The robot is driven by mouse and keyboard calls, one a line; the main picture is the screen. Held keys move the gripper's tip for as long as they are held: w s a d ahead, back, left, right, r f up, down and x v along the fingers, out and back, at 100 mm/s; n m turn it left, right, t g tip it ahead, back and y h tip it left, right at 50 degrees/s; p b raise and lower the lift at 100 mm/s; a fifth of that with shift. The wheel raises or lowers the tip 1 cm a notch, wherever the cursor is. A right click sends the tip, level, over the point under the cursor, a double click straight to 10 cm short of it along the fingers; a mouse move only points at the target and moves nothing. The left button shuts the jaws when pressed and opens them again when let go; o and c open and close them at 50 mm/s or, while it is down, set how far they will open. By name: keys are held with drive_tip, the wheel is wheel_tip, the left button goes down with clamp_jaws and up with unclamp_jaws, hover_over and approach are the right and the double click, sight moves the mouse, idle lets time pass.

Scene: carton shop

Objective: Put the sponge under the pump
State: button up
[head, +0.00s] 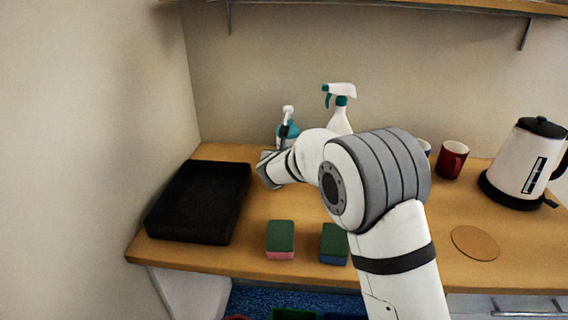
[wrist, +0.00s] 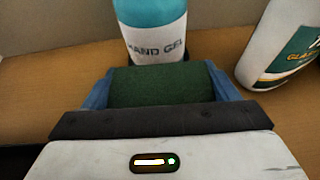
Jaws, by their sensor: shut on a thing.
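The pump bottle, teal over white and lettered "HAND GEL", stands upright at the back of the counter; it shows in the wrist view (wrist: 157,30) and in the head view (head: 293,131), where my arm hides its lower part. My gripper (wrist: 160,92) is shut on a dark green-topped sponge (wrist: 155,84), right in front of the bottle's base. I cannot tell if sponge and bottle touch. In the head view my gripper (head: 268,168) hides the held sponge. Two other sponges lie on the counter: green over pink (head: 280,240) and green over blue (head: 334,244).
A black tray (head: 190,225) is at the left. A spray bottle (head: 340,117) stands right of the pump and also shows in the wrist view (wrist: 275,48). A red mug (head: 451,160), a kettle (head: 520,165) and a round cork mat (head: 475,243) are at the right.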

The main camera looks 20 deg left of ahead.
drive_tip(key=shift+f, duration=0.95)
drive_tip(key=shift+w+a+f, duration=0.1)
drive_tip(key=shift+w+f, duration=0.15)
drive_tip(key=shift+f, duration=0.1)
drive_tip(key=shift+f, duration=0.15)
drive_tip(key=o, duration=0.9)
drive_tip(key=shift+o, duration=0.2)
drive_tip(key=shift+r, duration=0.2)
